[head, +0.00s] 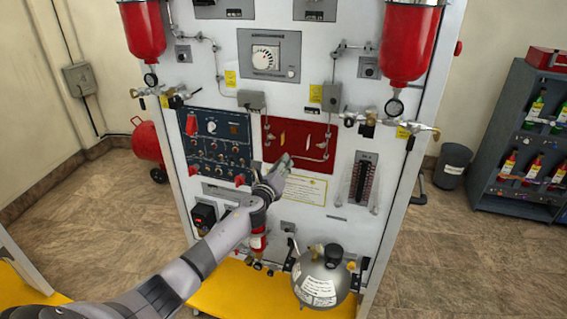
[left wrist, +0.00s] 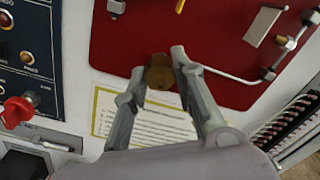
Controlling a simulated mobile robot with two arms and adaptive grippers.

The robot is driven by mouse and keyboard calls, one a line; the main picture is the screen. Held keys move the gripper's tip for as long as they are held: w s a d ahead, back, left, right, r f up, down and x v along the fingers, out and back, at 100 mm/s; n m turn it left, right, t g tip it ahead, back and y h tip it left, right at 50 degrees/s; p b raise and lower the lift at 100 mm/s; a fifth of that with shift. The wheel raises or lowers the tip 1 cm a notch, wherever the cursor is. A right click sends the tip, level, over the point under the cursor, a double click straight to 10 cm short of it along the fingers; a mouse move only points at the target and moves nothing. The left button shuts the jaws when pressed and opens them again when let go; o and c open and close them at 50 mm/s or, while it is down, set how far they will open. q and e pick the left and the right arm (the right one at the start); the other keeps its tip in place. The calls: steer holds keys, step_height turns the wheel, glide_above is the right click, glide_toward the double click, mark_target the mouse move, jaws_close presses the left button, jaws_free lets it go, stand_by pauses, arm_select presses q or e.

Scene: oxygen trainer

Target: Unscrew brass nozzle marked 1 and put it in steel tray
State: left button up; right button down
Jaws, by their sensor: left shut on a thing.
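My left gripper (head: 280,168) is at the lower edge of the red panel (head: 312,135) on the white trainer board. In the left wrist view its two fingers (left wrist: 159,66) are shut around a small brass piece (left wrist: 160,76), which looks like the brass nozzle. The piece lies in front of the red panel (left wrist: 130,35). I cannot read a number on it, and I cannot tell whether it is still joined to the panel. In the head view the gripper hides it. I cannot make out a steel tray. My right gripper is not in view.
Left of the gripper is a blue switch panel (head: 215,140) with a red key switch (left wrist: 17,110). A grey round tank (head: 321,278) stands on the yellow base (head: 235,290). A black-finned unit (head: 363,182) is at the right. Red cylinders (head: 408,42) hang above.

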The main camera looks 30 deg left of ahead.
arm_select(q)
jaws_close()
steer(key=shift+f+n, duration=0.15)
steer(key=shift+n, duration=0.45)
steer(key=shift+n+b, duration=0.4)
steer(key=shift+n, duration=2.5)
steer(key=n, duration=0.2)
steer(key=shift+n+b, duration=0.3)
steer(key=shift+n, duration=2.1)
